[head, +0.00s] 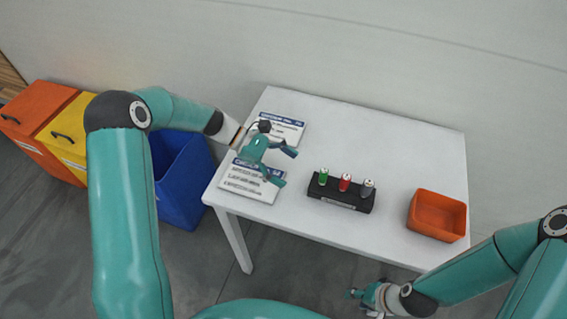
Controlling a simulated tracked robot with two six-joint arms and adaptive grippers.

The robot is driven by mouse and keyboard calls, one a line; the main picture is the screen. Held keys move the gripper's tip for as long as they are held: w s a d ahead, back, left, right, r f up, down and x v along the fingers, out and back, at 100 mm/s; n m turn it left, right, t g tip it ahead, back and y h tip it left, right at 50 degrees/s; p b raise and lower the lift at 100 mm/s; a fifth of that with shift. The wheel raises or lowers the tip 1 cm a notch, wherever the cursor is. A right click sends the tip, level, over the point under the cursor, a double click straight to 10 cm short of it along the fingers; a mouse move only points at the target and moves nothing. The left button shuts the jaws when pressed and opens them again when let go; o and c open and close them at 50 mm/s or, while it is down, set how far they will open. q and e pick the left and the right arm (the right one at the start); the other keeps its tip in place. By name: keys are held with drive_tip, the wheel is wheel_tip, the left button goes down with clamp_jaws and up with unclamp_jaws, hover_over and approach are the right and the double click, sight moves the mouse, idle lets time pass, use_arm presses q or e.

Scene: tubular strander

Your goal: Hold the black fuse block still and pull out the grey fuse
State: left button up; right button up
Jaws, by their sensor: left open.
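The black fuse block (340,193) lies on the white table, near its front edge. Three fuses stand upright in it in a row: a green fuse (323,176) at the left, a red fuse (345,182) in the middle and the grey fuse (367,187) at the right. My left gripper (286,167) is open and empty over the table, left of the block and apart from it, its fingers toward the block. My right gripper (356,293) is low in front of the table, below the block in the picture; its fingers are too small to read.
The white table (400,145) has free room behind the block. An orange bin (437,215) stands right of the block. Two printed sheets (250,182) lie at the table's left, partly under my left gripper. Blue (183,175), yellow and orange containers stand on the floor at left.

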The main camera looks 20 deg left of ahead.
sight(306, 186)
use_arm(q)
drive_tip(key=b+x, duration=0.2)
drive_tip(key=x, duration=0.4)
drive_tip(key=shift+w+d+f+b, duration=0.1)
drive_tip(key=shift+d+f+b, duration=0.2)
drive_tip(key=shift+d+f, duration=0.2)
drive_tip(key=shift+d, duration=0.35)
use_arm(e)
drive_tip(key=shift+f, duration=1.65)
use_arm(q)
drive_tip(key=shift+c, duration=0.3)
drive_tip(key=c, duration=1.3)
drive_tip(key=o, duration=0.6)
drive_tip(key=c, duration=0.6)
drive_tip(key=shift+c, duration=0.2)
use_arm(e)
drive_tip(key=shift+o, duration=0.2)
